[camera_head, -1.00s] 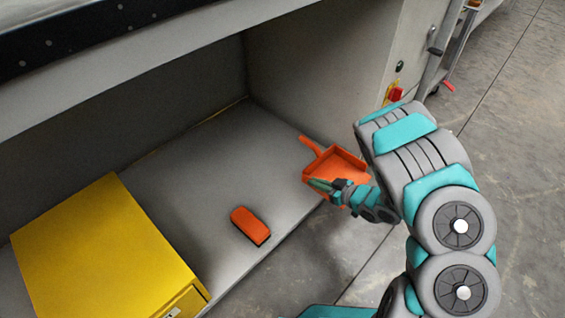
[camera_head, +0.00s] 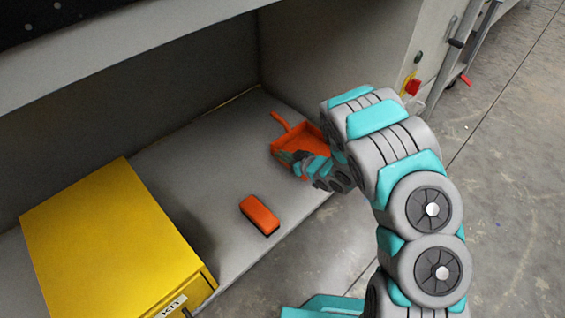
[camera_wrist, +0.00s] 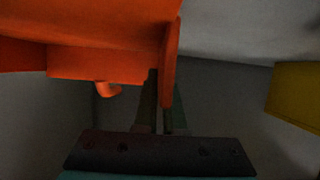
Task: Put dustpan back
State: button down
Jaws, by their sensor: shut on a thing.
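The orange dustpan (camera_head: 297,139) is in my gripper (camera_head: 296,160), over the right part of the grey shelf in the head view. Its handle points to the upper left, away from my arm. In the wrist view the dustpan (camera_wrist: 100,50) fills the upper left, and the two dark fingers (camera_wrist: 158,110) are shut on its side wall. Whether its underside touches the shelf, I cannot tell. My wrist hides part of its right side.
The grey shelf (camera_head: 205,165) is under the booth. An orange block-like object with a dark base (camera_head: 260,213) lies near its front edge. A yellow box (camera_head: 115,245) stands at the left. The booth's side wall (camera_head: 340,60) rises behind the dustpan.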

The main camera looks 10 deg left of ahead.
jog(key=shift+f+b, duration=0.4)
jog(key=shift+f, duration=1.4)
jog(key=shift+f, duration=0.1)
jog(key=c, duration=1)
grip_release()
